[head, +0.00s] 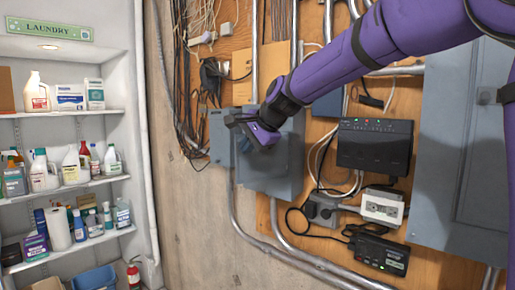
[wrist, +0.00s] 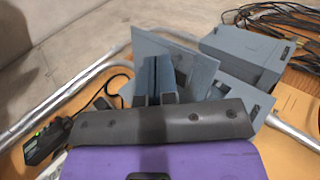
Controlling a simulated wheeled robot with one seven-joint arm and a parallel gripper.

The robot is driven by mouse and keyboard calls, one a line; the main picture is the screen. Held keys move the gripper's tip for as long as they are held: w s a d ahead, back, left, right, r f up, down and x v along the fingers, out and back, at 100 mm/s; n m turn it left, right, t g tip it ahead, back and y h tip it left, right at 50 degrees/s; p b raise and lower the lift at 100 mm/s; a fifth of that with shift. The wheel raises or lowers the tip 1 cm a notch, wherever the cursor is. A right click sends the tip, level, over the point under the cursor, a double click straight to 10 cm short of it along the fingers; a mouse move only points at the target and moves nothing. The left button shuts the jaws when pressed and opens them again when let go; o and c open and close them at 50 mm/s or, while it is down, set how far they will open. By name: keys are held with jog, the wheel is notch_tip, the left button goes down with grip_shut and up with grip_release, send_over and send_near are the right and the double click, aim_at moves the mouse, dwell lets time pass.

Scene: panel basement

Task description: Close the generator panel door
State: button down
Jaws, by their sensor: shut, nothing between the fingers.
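The generator panel appears to be the grey wall box behind my gripper. Its flat grey door (head: 278,178) faces out in the head view, with its upper part covered by my gripper. In the wrist view the door (wrist: 203,72) is a thin tilted sheet standing out from grey box parts (wrist: 262,104) behind it, so it looks partly open; the exact angle is unclear. My gripper (head: 243,142) is shut and empty, in front of the door. Its two fingers (wrist: 156,80) overlap the door in the wrist view; I cannot tell whether they touch it.
Another grey box (head: 220,137) adjoins on the left; dark cables hang beside it. A black power unit (head: 375,146), white outlet (head: 382,207) and large grey cabinet (head: 450,150) are at right. Conduits (head: 295,255) run below. Laundry shelves (head: 62,115) stand at far left.

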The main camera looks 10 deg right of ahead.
jog(key=w+d+m+t+h, duration=0.1)
jog(key=w+m+h, duration=0.7)
jog(key=w, duration=1.2)
jog(key=m, duration=0.3)
jog(key=shift+w+d, duration=0.25)
jog(key=shift+d+r+h, duration=0.15)
jog(key=shift+h, duration=0.15)
